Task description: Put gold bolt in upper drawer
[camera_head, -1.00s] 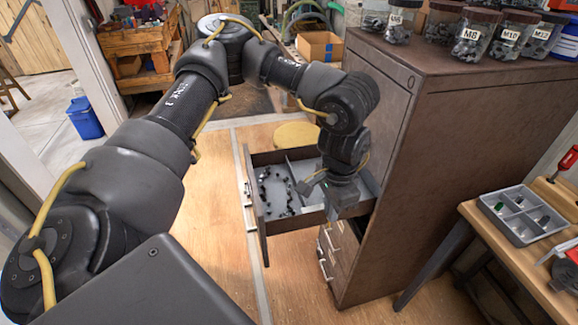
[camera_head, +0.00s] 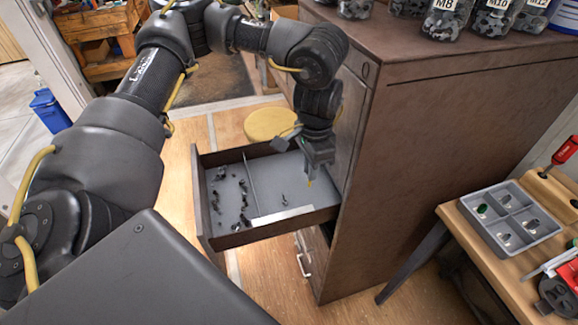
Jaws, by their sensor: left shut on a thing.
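The upper drawer (camera_head: 262,236) of the brown cabinet is pulled open, and a divider splits its inside. My left gripper (camera_head: 311,176) points down over the drawer's right compartment, close to the cabinet. It is shut on the gold bolt (camera_head: 309,183), of which only a small yellowish tip shows below the fingers. The bolt appears to be above the drawer floor; the exact gap cannot be told. My right gripper is not in view.
Several dark bolts (camera_head: 244,200) lie in the drawer's left compartment, and one small bolt (camera_head: 284,200) lies in the right one. The cabinet (camera_head: 420,130) carries jars on top. A grey divided tray (camera_head: 512,222) is on the right-hand bench. A round yellow stool (camera_head: 270,123) stands behind the drawer.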

